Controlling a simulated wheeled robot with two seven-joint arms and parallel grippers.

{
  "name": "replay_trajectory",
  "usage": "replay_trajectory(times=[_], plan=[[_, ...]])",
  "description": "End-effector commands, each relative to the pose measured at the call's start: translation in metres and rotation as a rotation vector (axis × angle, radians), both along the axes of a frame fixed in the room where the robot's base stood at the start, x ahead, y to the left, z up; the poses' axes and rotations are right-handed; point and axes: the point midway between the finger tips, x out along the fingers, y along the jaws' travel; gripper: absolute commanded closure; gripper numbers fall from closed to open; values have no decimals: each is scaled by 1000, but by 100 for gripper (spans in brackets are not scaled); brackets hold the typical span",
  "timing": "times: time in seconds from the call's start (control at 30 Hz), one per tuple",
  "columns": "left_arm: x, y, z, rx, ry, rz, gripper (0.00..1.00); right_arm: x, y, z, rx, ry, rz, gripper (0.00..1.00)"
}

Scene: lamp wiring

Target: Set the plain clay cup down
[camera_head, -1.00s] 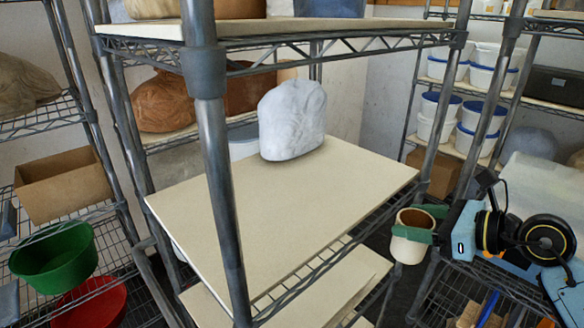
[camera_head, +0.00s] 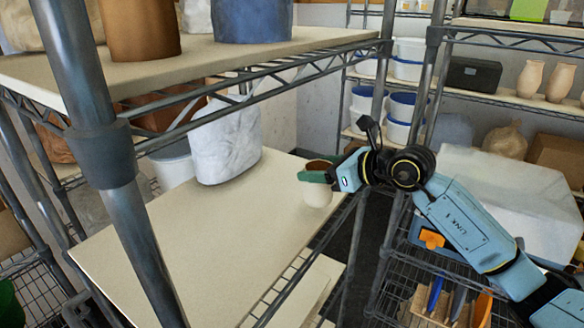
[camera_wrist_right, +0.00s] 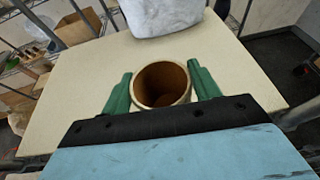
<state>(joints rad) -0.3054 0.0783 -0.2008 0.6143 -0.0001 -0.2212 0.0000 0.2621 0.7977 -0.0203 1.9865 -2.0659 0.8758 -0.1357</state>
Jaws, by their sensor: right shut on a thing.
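The plain clay cup (camera_head: 318,194) is cream outside and brown inside. It is upright at the right edge of the shelf board (camera_head: 180,252) in the head view. My right gripper (camera_head: 318,174) is shut on it, with green fingers on either side of its rim. In the right wrist view the cup (camera_wrist_right: 161,84) sits between the two green fingers (camera_wrist_right: 161,90), its open mouth toward the camera, over the board. I cannot tell whether its base touches the board. My left gripper is not in view.
A white lumpy bag (camera_head: 226,138) stands at the back of the same board. Metal posts (camera_head: 130,200) and an upper shelf (camera_head: 190,75) frame the space. The front and middle of the board are clear. A shelf with tools (camera_head: 455,300) stands to the right.

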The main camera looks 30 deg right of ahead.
Motion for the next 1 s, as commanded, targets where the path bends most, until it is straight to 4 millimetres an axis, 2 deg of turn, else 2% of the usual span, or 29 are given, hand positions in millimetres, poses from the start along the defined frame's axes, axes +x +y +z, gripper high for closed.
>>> replay_trajectory(times=[0.03, 0.1, 0.3, 0.5, 0.73, 1.0], plan=[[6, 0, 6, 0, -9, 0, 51, 11, 7, 6, 3, -6, 2, 69], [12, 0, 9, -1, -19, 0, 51, 26, 14, 5, 6, -4, 0, 69], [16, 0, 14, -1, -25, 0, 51, 50, 26, 2, 3, -2, 1, 69], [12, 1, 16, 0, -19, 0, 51, 62, 33, 2, 1, -3, 2, 69], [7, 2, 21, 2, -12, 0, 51, 62, 33, -32, 1, 1, 2, 69], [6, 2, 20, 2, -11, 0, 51, 62, 33, -35, 0, -2, 2, 69]])
